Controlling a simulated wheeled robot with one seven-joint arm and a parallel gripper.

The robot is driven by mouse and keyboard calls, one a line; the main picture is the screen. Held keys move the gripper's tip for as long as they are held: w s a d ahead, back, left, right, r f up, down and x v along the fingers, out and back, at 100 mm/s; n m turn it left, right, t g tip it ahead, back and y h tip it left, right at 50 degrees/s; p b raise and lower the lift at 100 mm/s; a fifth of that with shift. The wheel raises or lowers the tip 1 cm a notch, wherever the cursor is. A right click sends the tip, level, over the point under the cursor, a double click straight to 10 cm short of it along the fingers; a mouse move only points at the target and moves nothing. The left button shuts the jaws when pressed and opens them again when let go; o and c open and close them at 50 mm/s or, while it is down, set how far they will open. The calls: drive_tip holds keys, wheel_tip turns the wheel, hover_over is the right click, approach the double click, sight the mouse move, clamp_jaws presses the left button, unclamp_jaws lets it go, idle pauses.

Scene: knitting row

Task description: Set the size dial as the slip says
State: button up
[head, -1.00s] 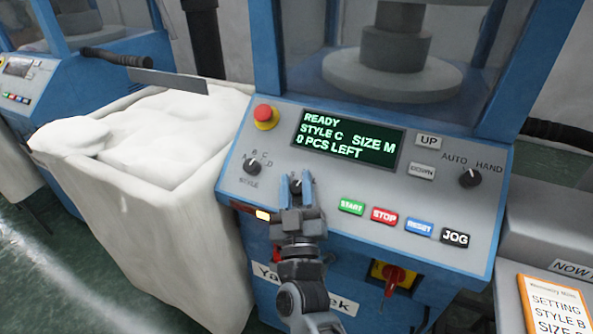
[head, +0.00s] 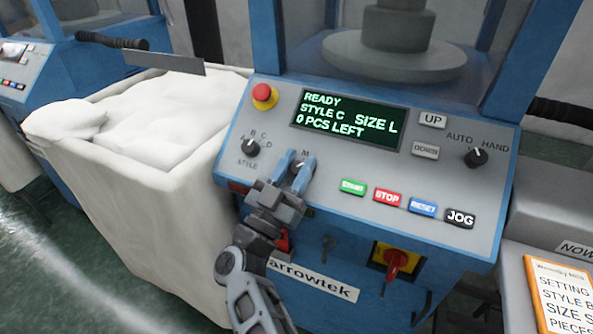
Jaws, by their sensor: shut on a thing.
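The size dial (head: 301,168) is a small dark knob on the grey panel, with an "M" mark showing above it. My gripper (head: 296,178) is shut on the size dial from the front, its blue fingers on either side and its wrist angled to the lower left. Most of the dial's scale is hidden by the fingers. The display (head: 348,121) reads "READY, STYLE C, SIZE L, 0 PCS LEFT". The slip (head: 562,297) at the lower right reads "SETTING, STYLE B, SIZE S, PIECES"; its lower part is cut off.
The style dial (head: 251,148) is left of my gripper, with a red stop button (head: 264,96) above it. Start (head: 353,187), stop, reset and jog buttons lie to the right. The AUTO/HAND knob (head: 476,157) is farther right. A white cloth-filled bin (head: 150,200) stands at left.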

idle(0.4)
drive_tip(key=o, duration=0.9)
drive_tip(key=shift+o, duration=0.2)
drive_tip(key=b+v, duration=0.1)
drive_tip(key=v, duration=0.7)
